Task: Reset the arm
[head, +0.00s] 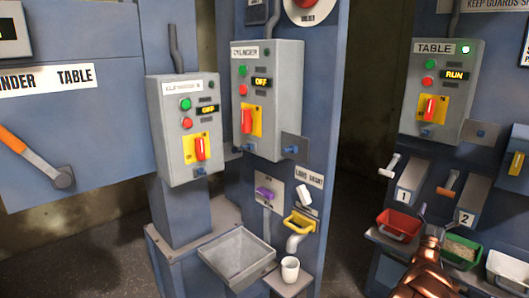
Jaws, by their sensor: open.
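My gripper (436,213) is at the lower right of the head view, on the end of my copper-coloured arm. Its thin grey fingers are open, and I see nothing between them. It appears in front of the shelf, between a red bin (397,226) and a green bin (462,250). From this view I cannot tell how far it is from the bins, or whether it touches them.
The TABLE control box (446,92) shows RUN and a lit green lamp. The CYLINDER box (267,100) and the box left of it (183,130) show OFF. A grey tray (237,255) and a white cup (290,269) stand low in the middle. Levers protrude from the right panel.

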